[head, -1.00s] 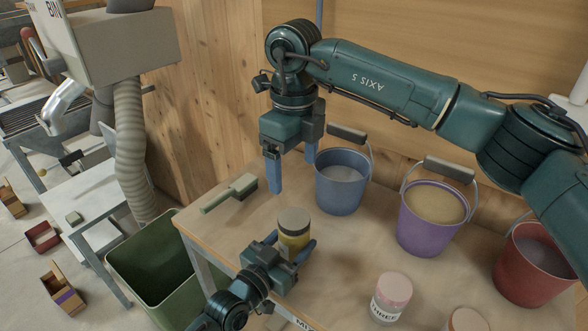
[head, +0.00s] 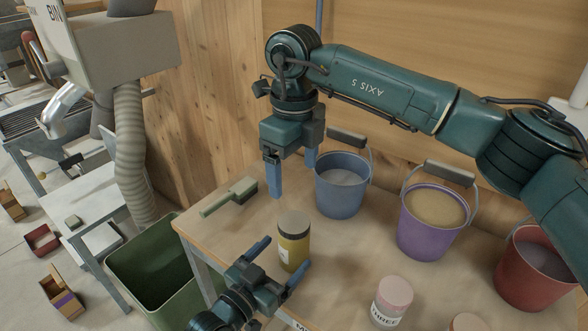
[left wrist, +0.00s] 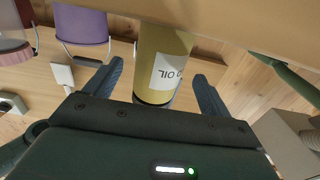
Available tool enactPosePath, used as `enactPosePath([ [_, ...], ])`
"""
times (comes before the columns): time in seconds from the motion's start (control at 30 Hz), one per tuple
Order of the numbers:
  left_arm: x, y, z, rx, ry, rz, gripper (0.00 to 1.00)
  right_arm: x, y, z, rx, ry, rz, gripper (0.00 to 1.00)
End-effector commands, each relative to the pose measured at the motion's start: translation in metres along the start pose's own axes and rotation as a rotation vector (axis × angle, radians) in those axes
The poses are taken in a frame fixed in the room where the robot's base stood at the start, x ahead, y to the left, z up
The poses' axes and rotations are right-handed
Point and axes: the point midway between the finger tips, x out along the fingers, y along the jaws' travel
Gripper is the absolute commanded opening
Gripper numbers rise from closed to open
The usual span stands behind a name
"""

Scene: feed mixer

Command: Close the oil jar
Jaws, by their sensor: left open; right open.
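The oil jar (head: 293,252) is yellow with a white label and stands upright near the table's left front. Its dark round top (head: 294,223) sits on the jar; I cannot tell whether it is fully tightened. My left gripper (head: 285,262) is open in front of the jar, fingers pointing towards it and apart from it. In the left wrist view the jar (left wrist: 172,50) shows upside down, with its OIL label, beyond and between the open fingers (left wrist: 157,85). My right gripper (head: 293,178) is open and empty, pointing down behind the jar, beside the blue bucket.
A blue bucket (head: 341,195), a purple bucket (head: 427,235) and a red bucket (head: 530,275) stand along the back. A green-handled brush (head: 230,197) lies at the left. A pink-lidded jar (head: 391,300) stands at the front. A green bin (head: 150,265) is on the floor left.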

Motion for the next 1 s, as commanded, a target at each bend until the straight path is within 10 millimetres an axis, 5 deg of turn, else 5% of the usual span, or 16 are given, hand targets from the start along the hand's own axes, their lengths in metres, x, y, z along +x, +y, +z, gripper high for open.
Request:
enactPosePath([
  [0.2, -0.052, 0.001, 0.002, 0.000, -0.004, 0.001, 0.82, 0.005, 0.000, 0.000, 0.000, 0.000, 0.000, 0.82],
  [0.4, -0.082, 0.000, 0.001, 0.000, -0.003, 0.001, 0.82, 0.007, 0.000, 0.000, 0.000, 0.000, 0.000, 0.82],
  [1.0, -0.091, 0.000, 0.000, 0.000, 0.000, 0.001, 0.82, 0.008, 0.000, 0.000, -0.001, 0.000, 0.000, 0.82],
])
